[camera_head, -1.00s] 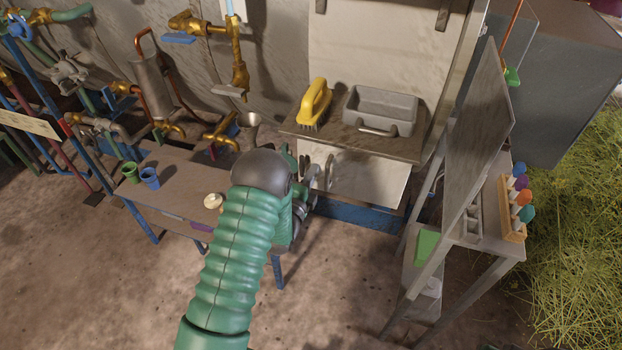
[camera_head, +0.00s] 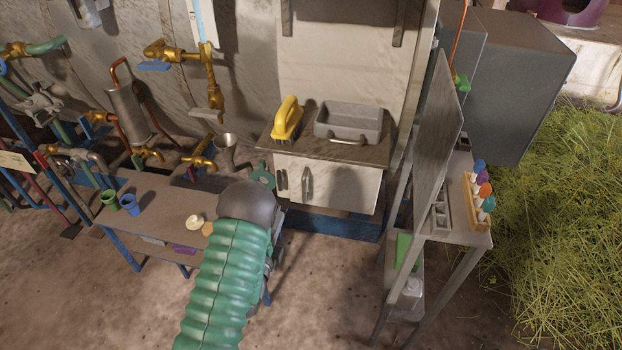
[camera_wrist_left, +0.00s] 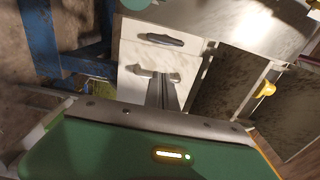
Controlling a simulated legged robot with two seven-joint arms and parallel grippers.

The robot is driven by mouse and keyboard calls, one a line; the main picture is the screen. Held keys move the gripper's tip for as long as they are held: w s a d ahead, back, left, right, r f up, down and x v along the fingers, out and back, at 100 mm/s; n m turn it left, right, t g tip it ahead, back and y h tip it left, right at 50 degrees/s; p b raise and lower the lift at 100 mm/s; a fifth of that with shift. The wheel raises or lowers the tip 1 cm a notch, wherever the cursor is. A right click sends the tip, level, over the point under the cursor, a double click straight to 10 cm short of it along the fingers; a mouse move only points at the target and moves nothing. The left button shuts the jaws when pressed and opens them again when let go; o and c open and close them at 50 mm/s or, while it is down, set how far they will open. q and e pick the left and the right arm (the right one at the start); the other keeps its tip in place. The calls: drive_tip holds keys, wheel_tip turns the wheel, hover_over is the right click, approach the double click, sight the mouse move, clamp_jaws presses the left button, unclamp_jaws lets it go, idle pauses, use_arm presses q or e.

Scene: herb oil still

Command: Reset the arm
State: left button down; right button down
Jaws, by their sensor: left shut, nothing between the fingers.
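My left arm, a green ribbed sleeve with a dark grey joint, reaches in from the bottom of the head view, in front of the low bench (camera_head: 160,200) and the white cabinet (camera_head: 345,186). Its fingers are mostly hidden behind the wrist there. In the left wrist view, the left gripper (camera_wrist_left: 163,92) shows narrow grey fingers, closed together and empty, in front of the white cabinet (camera_wrist_left: 135,65). I cannot tell whether they touch it. My right gripper is in neither view.
A yellow brush (camera_head: 287,119) and a grey tub (camera_head: 349,122) sit on the cabinet top. Green (camera_head: 109,200) and blue (camera_head: 130,204) cups stand on the bench. A metal rack (camera_head: 448,240) stands right, holding coloured-topped bottles (camera_head: 480,188). Open floor lies in front.

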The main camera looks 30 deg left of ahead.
use_arm(q)
drive_tip(key=s+d+n+g+h, duration=0.2)
drive_tip(key=d+n+g, duration=0.5)
drive_tip(key=n+g, duration=0.15)
drive_tip(key=s+d+r+n+g+h, duration=0.1)
drive_tip(key=s+d+n+g, duration=0.25)
drive_tip(key=s, duration=0.45)
drive_tip(key=s+d+r+n+g, duration=0.1)
drive_tip(key=s+d+n+g, duration=0.3)
drive_tip(key=s, duration=0.4)
wheel_tip(320, 180, up, 21)
drive_tip(key=t+p, duration=0.1)
drive_tip(key=p, duration=2)
drive_tip(key=shift+s+d, duration=0.15)
drive_tip(key=shift+d, duration=0.15)
